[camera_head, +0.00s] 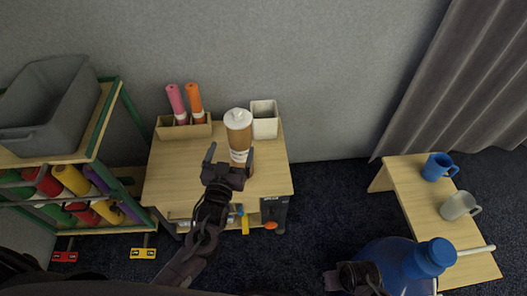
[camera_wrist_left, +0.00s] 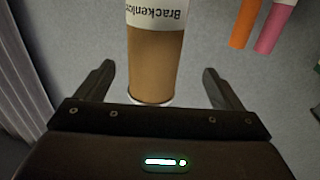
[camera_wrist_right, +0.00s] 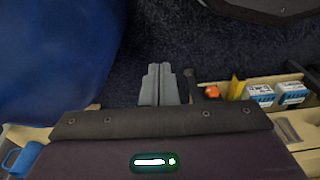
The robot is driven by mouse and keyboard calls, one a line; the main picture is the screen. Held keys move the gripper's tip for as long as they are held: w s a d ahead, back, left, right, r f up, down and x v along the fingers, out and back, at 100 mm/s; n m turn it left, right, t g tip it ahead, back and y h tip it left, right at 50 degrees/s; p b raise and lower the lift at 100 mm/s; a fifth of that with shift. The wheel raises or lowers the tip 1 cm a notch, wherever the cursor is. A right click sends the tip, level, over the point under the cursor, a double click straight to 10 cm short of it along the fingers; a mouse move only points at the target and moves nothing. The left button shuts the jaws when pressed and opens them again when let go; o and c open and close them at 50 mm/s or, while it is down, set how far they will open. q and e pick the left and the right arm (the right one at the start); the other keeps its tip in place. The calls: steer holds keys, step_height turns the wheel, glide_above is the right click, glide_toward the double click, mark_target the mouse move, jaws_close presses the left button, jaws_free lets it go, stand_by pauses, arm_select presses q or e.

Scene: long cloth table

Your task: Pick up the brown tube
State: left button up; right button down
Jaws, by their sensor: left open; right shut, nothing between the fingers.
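The brown tube (camera_head: 238,133) has a white cap and a white label band, and it stands upright on the wooden table. In the left wrist view the tube (camera_wrist_left: 153,62) shows its label with dark lettering and lies between the spread fingers. My left gripper (camera_head: 229,160) is open, with its fingers on either side of the tube's lower part as seen from the head; I cannot tell whether they touch it. My right gripper (camera_wrist_right: 159,84) is shut and empty, over the dark floor near the blue bottle.
An organizer (camera_head: 183,131) holding a pink roll and an orange roll stands behind left. A white square container (camera_head: 264,119) stands right behind the tube. A blue bottle (camera_head: 400,262) is at the lower right, by a bench (camera_head: 428,209) with two mugs. A rack with a grey bin (camera_head: 50,104) is left.

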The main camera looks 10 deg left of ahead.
arm_select(q)
steer(key=w, duration=0.5)
steer(key=w+b, duration=0.1)
steer(key=w, duration=0.1)
steer(key=shift+w+d+f, duration=0.25)
steer(key=shift+d+f, duration=0.05)
steer(key=shift+d, duration=0.05)
steer(key=c, duration=1.5)
arm_select(e)
steer(key=r, duration=0.4)
steer(key=shift+w+a, duration=0.1)
steer(key=shift+a, duration=0.2)
arm_select(q)
steer(key=shift+o, duration=0.2)
steer(key=shift+r, duration=0.2)
